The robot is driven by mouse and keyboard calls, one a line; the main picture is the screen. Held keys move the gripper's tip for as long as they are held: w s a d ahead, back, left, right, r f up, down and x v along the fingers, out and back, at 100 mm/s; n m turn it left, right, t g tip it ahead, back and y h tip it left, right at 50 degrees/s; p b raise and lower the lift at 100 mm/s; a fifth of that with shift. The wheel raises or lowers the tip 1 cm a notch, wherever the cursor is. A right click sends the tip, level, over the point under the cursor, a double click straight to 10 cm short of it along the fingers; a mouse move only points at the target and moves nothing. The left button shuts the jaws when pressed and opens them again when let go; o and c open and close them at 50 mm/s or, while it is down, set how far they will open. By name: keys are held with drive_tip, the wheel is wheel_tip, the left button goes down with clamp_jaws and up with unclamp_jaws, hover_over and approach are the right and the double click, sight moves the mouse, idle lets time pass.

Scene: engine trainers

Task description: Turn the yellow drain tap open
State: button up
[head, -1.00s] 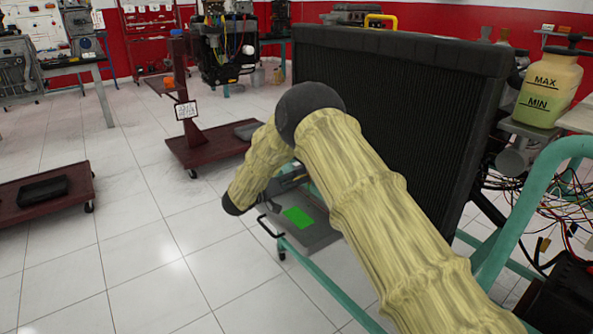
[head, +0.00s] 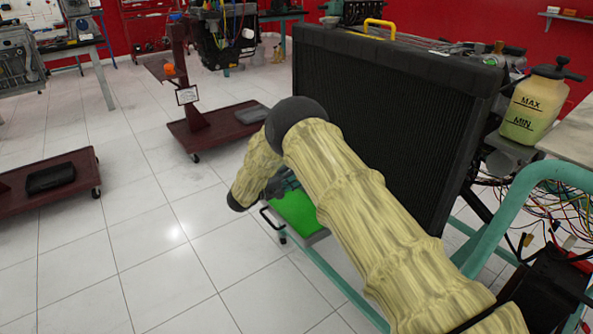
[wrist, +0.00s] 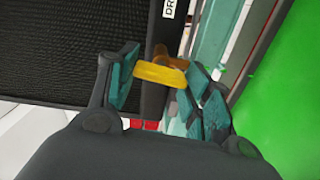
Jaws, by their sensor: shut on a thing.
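The yellow drain tap (wrist: 158,76) shows in the wrist view as a short yellow bar in front of a brown fitting (wrist: 165,57), at the edge of the black radiator (wrist: 75,50). My gripper (wrist: 163,82) is around the tap, with one teal finger pad on each side. It is shut on the tap. The tap lies across the gap between the pads. In the head view the radiator (head: 390,120) stands upright, and my arm hides the tap and most of the gripper.
A green area (head: 297,212) covers the low tray below the radiator; green (wrist: 275,90) also fills the right of the wrist view. Teal frame tubes (head: 335,283), loose wires (head: 545,205) and a fluid bottle (head: 535,105) are close on the right.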

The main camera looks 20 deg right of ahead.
drive_tip(key=shift+a+n+p, duration=0.1)
drive_tip(key=shift+n+p, duration=0.2)
drive_tip(key=shift+n, duration=0.4)
drive_tip(key=o, duration=1)
drive_tip(key=v, duration=1.1)
drive_tip(key=shift+s+a, duration=0.1)
drive_tip(key=shift+a, duration=0.3)
